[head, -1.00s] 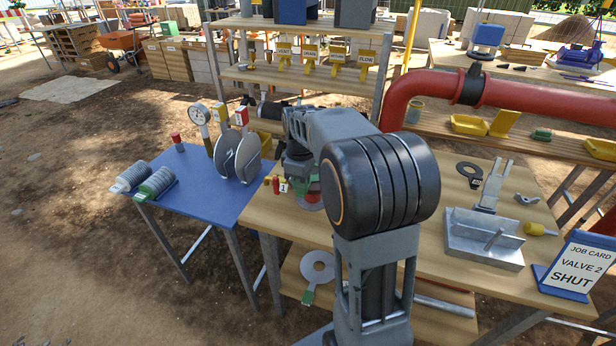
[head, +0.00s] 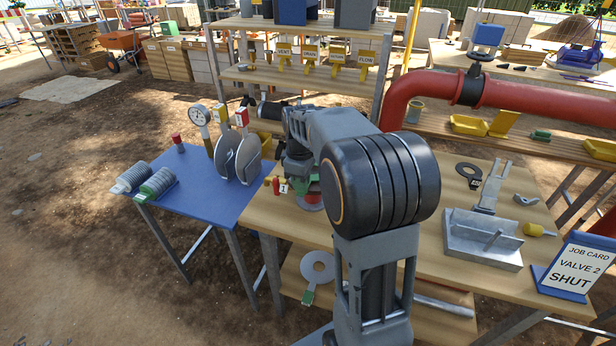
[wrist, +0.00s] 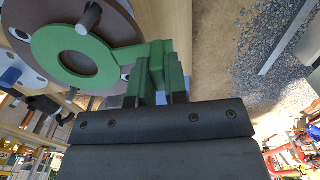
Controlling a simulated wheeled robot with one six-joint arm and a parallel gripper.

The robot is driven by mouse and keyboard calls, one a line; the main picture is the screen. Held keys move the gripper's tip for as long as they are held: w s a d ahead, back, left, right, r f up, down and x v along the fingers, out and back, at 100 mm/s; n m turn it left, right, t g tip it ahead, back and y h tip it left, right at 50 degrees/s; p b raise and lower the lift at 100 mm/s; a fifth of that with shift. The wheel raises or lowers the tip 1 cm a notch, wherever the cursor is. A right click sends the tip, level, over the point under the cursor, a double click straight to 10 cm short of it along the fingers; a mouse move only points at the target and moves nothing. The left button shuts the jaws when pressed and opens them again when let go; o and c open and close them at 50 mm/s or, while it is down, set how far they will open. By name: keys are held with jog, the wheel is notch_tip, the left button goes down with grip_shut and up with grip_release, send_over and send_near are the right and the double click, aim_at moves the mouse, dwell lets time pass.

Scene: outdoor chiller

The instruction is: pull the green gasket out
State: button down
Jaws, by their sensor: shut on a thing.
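In the wrist view, the green gasket (wrist: 97,52) is a flat ring with a tab on its right side. My gripper (wrist: 158,68) is shut on that tab. The ring lies against a brown-grey round flange face (wrist: 112,18), and a stud (wrist: 90,16) sticks out beside the ring's upper edge. I cannot tell how far the ring sits from the flange's centre. In the head view, my arm hides the gripper and most of the flange; only a little green and red shows below the wrist.
A blue table (head: 205,185) with discs and a gauge (head: 199,115) stands left. A grey metal block (head: 482,240) and a job card stand (head: 572,265) are on the wooden bench at right. A red pipe (head: 540,100) runs behind. Gravel (wrist: 265,60) shows right of the gripper.

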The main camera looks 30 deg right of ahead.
jog(key=shift+r+p, duration=0.3)
jog(key=shift+r, duration=0.1)
jog(key=shift+r+p, duration=1.15)
jog(key=shift+r, duration=0.25)
jog(key=c, duration=1.7)
grip_release()
jog(key=shift+c, duration=0.2)
grip_shut()
